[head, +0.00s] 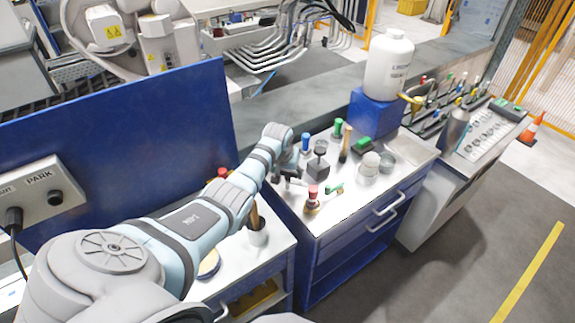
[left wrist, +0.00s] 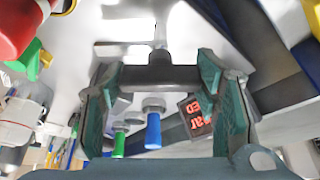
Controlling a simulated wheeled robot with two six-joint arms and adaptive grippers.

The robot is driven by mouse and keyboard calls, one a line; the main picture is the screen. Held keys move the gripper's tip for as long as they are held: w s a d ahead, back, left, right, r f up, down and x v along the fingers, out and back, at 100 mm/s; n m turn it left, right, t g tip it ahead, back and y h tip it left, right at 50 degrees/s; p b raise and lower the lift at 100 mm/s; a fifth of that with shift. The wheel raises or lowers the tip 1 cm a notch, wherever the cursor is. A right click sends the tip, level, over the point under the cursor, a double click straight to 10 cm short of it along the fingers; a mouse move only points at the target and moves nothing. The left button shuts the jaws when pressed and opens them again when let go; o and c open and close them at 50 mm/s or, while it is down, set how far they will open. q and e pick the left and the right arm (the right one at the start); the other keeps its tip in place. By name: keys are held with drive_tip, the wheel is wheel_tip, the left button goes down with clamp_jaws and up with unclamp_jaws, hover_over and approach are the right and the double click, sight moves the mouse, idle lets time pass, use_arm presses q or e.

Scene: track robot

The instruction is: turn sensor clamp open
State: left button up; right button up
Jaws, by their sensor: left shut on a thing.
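The sensor clamp (head: 318,169) appears to be the dark block with a black knob on top, on the white worktop in the head view. My left gripper (head: 290,174) is low over the worktop, just left of that block. In the left wrist view, a dark bar with a short round stem (left wrist: 160,73), seemingly the clamp's handle, spans between the two green-padded fingers of my left gripper (left wrist: 160,78). The gripper is shut on this bar. The exact contact is small and partly hidden in the head view. My right gripper is not in view.
A red-capped bottle (head: 312,199) and a small green item (head: 334,188) stand close by. Blue-capped (head: 305,142) and green-capped (head: 338,127) items are behind. A white jug (head: 389,65) stands on a blue block (head: 373,115). A blue panel (head: 150,120) rises left of my arm.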

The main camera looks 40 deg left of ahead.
use_arm(q)
drive_tip(key=n+y, duration=0.1)
drive_tip(key=n, duration=0.1)
drive_tip(key=shift+n+g, duration=0.3)
drive_tip(key=shift+n, duration=0.1)
drive_tip(key=n, duration=0.2)
drive_tip(key=shift+f+n+g+y+b, duration=0.1)
drive_tip(key=shift+n+g+y+b, duration=0.2)
drive_tip(key=shift+n+y+b, duration=0.1)
drive_tip(key=n+g+b, duration=0.1)
drive_tip(key=n+b, duration=0.1)
drive_tip(key=n, duration=0.1)
drive_tip(key=shift+w+y+b, duration=0.1)
drive_tip(key=shift+y+b, duration=0.2)
drive_tip(key=shift+y, duration=0.1)
drive_tip(key=shift+n+g+b, duration=0.3)
drive_tip(key=shift+n+b, duration=0.6)
drive_tip(key=shift+n, duration=0.1)
drive_tip(key=o, duration=1.2)
drive_tip(key=shift+c, duration=0.2)
